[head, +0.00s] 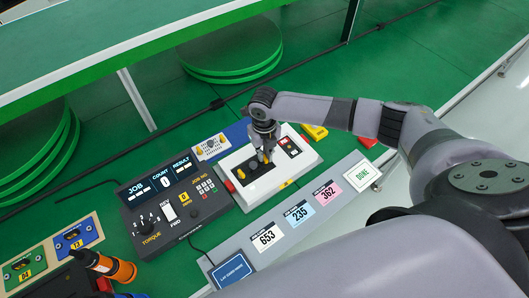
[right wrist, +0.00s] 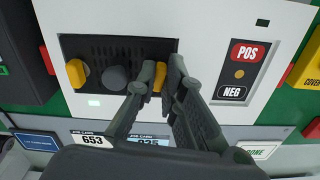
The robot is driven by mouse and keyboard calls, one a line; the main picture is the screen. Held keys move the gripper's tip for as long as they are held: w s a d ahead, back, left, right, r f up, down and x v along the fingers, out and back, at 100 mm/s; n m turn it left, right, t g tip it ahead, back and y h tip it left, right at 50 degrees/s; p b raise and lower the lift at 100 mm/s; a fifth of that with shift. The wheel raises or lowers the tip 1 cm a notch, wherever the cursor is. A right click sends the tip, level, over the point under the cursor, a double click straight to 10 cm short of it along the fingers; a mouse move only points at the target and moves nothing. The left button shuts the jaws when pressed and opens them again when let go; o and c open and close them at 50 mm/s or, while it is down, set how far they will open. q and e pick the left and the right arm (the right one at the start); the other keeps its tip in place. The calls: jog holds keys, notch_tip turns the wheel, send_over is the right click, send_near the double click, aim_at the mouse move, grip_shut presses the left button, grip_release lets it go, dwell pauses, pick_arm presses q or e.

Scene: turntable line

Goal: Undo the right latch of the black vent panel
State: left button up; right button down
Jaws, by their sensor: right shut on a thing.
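The black vent panel (head: 262,184) is set in the white unit (head: 305,159) in the head view. In the right wrist view the slotted panel (right wrist: 112,47) carries a yellow left latch (right wrist: 76,72), a dark round knob (right wrist: 115,77) and the yellow right latch (right wrist: 158,77). My right gripper (right wrist: 162,78) is shut on the right latch, with one finger on each side. The fingers hide part of this latch, so its exact turn is hard to tell. In the head view my right gripper (head: 264,154) points down at the panel. My left gripper is not in view.
A dark control box (head: 172,208) with displays stands left of the white unit. A grey strip with job cards (head: 299,213) runs in front. A POS/NEG plate (right wrist: 240,66) lies right of the panel. An orange tool (head: 113,268) is at lower left.

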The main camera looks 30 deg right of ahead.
jog(key=shift+n, duration=0.7)
jog(key=c, duration=1.7)
grip_release()
jog(key=shift+r, duration=0.15)
notch_tip(320, 180, up, 12)
jog(key=shift+f, duration=0.1)
jog(key=shift+f, duration=0.1)
